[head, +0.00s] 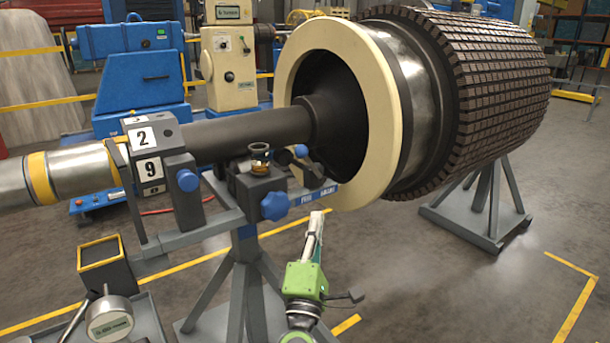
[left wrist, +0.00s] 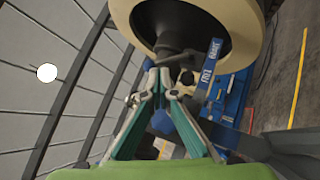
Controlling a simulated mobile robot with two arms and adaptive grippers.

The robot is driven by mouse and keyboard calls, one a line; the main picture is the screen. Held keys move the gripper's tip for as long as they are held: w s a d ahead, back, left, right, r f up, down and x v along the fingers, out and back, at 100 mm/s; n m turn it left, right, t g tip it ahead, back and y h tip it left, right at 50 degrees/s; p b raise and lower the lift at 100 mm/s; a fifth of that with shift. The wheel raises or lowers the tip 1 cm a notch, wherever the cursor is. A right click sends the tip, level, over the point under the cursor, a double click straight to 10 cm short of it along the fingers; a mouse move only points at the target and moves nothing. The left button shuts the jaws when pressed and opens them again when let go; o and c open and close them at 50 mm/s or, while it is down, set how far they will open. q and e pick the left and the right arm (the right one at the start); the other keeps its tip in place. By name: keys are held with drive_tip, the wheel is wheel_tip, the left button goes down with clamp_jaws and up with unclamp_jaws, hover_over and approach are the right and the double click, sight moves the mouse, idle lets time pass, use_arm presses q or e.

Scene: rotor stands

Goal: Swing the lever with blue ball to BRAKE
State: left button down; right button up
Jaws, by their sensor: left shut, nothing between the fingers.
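A small blue ball (head: 301,150) shows in the head view, just behind the dark clamp parts at the end of the shaft stand. The lever arm below it is partly hidden by these dark parts. A blue label plate (head: 320,194) marked FREE and BRAKE sits below it, FREE at the left and BRAKE at the right. The plate also shows in the left wrist view (left wrist: 212,68). My left gripper (head: 317,214) is shut and empty, pointing up just below the plate. My right gripper is out of view.
A larger blue knob (head: 275,206) sits on the front of the stand, left of my gripper. The cream ring (head: 380,110) of the big rotor rises behind. A gauge (head: 110,318) stands at lower left. The floor to the right is clear.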

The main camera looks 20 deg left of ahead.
use_arm(q)
drive_tip(key=a+n+g+y, duration=0.1)
drive_tip(key=n, duration=0.1)
drive_tip(key=w+a+n+y, duration=0.1)
drive_tip(key=a+n+y, duration=0.1)
drive_tip(key=w+a+f+n+g+y, duration=0.1)
drive_tip(key=n+y, duration=0.1)
drive_tip(key=shift+a+n+g, duration=0.2)
drive_tip(key=shift+n+g, duration=0.1)
drive_tip(key=shift+n, duration=0.1)
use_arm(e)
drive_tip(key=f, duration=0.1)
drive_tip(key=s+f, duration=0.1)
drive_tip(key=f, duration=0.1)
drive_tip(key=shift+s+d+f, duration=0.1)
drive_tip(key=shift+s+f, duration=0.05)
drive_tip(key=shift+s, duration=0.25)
use_arm(q)
drive_tip(key=b, duration=0.2)
approach(311, 165)
drive_tip(key=w+a+r, duration=0.1)
drive_tip(key=w+a, duration=0.4)
drive_tip(key=shift+w+d+r, duration=0.2)
drive_tip(key=shift+d+r, duration=0.2)
drive_tip(key=shift+r, duration=0.1)
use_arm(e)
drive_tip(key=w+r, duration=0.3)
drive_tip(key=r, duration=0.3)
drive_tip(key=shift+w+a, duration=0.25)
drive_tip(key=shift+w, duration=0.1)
